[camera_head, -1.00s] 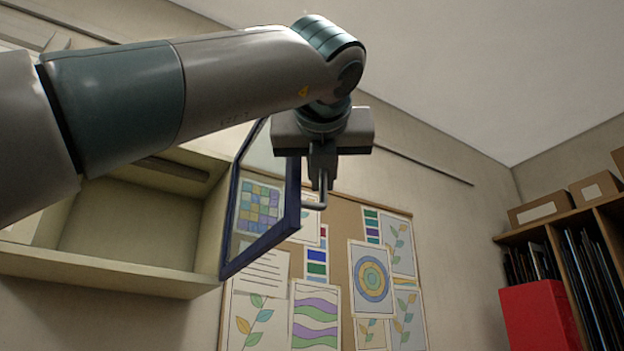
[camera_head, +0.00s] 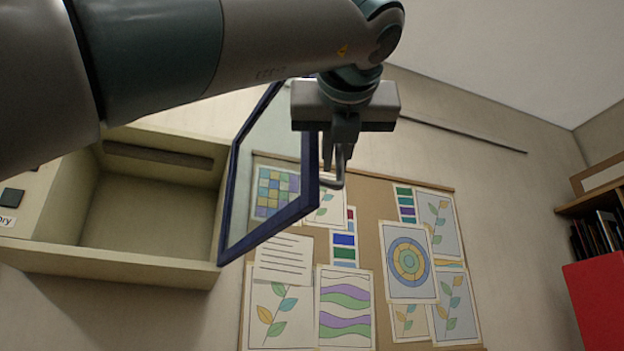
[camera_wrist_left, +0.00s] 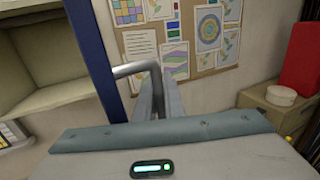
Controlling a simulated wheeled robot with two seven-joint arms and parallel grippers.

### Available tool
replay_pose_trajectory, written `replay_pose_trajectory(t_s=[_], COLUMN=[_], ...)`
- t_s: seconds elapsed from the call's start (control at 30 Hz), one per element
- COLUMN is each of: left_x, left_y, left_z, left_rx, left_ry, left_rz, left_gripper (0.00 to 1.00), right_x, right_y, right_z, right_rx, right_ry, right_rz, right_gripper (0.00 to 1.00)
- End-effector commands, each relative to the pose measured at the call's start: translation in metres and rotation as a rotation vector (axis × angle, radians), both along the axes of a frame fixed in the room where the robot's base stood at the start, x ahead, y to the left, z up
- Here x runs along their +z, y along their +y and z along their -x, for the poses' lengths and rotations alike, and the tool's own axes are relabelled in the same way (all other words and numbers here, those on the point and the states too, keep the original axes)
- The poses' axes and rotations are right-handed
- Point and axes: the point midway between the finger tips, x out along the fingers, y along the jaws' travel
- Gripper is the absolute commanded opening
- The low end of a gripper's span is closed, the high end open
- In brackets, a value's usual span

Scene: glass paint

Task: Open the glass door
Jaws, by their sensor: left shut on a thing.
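The glass door (camera_head: 268,150) has a dark blue frame and a clear pane. It stands swung out from the cream wall cabinet (camera_head: 135,215), whose inside shows on the left. My left gripper (camera_head: 337,165) is shut on the door's grey bar handle (camera_head: 334,183), at the outer edge of the frame. In the left wrist view the handle (camera_wrist_left: 137,68) bends from the blue frame (camera_wrist_left: 92,55) to between my fingers (camera_wrist_left: 151,105). The fingers partly hide the handle. My right gripper is not in view.
A pinboard (camera_head: 366,225) with several drawings hangs on the wall behind the door. A red box (camera_head: 600,295) and a shelf of folders stand at the right. In the left wrist view a low wooden cabinet (camera_wrist_left: 275,110) bears a round white container (camera_wrist_left: 281,96).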

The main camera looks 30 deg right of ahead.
Motion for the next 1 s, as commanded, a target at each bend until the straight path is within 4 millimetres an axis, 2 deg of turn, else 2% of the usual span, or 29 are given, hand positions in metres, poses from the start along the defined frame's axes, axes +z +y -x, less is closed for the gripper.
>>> replay_pose_trajectory(t_s=[0.03,0.57,0.6,1.0], left_x=[0.0059,0.0056,0.0056,0.0015], left_y=[0.0071,0.0066,0.0066,0.0013], left_z=[-0.0043,-0.0037,-0.0037,0.0000], left_rx=[0.011,0.012,0.012,0.004], left_ry=[-0.003,-0.002,-0.002,-0.001], left_rz=[0.011,0.010,0.010,0.003], left_gripper=[0.00,0.00,0.16,0.17], right_x=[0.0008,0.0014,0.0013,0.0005], right_y=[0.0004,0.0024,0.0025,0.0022], right_z=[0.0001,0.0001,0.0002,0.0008], right_rx=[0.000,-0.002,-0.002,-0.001], right_ry=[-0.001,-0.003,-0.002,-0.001], right_rz=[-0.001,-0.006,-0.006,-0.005], right_gripper=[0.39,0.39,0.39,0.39])
